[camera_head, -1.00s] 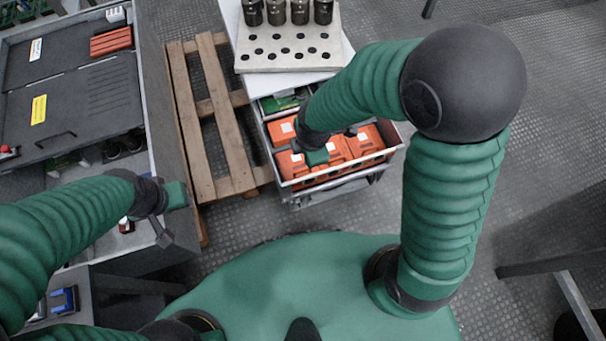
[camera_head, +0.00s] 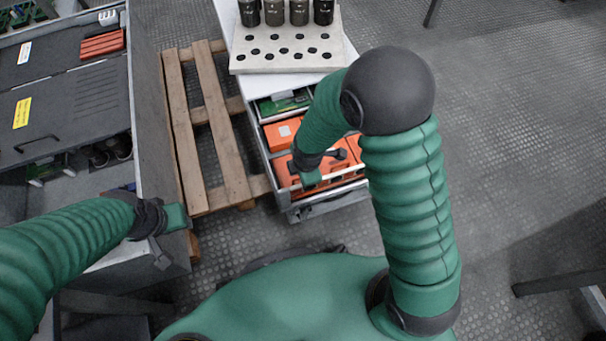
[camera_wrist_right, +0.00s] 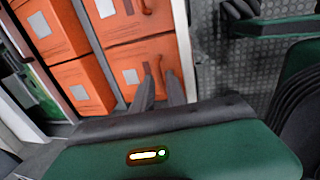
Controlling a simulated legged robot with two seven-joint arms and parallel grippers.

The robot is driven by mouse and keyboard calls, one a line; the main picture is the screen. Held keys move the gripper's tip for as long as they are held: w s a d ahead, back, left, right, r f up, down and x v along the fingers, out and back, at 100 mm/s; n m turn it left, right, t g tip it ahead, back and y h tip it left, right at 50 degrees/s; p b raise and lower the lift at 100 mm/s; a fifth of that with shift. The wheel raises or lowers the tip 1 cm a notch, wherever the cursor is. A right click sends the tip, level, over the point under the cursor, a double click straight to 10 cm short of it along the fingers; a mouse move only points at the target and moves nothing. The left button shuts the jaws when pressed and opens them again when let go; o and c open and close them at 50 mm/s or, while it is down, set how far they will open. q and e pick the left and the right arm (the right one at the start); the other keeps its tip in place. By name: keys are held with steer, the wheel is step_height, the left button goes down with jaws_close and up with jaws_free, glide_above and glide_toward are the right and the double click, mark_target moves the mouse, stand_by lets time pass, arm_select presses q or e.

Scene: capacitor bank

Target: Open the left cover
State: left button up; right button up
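In the head view two dark grey cover panels lie on the cabinet at the left. The nearer cover (camera_head: 75,105) has a yellow label and a black handle (camera_head: 38,143). The farther cover (camera_head: 50,52) has a white label. Both lie flat; I cannot tell which one is called left. My left gripper (camera_head: 164,262) hangs beside the cabinet's right wall, apart from the covers; its fingers are too small to judge. My right gripper (camera_head: 325,163) is over the drawer with orange boxes.
The open drawer (camera_head: 330,185) holds orange boxes (camera_wrist_right: 85,85) and a green board. A plate (camera_head: 290,45) with black cylinders stands on the white top behind it. A wooden pallet (camera_head: 207,130) lies between cabinet and drawer unit. The floor at right is mostly clear.

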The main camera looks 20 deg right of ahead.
jaws_close()
stand_by(1.4)
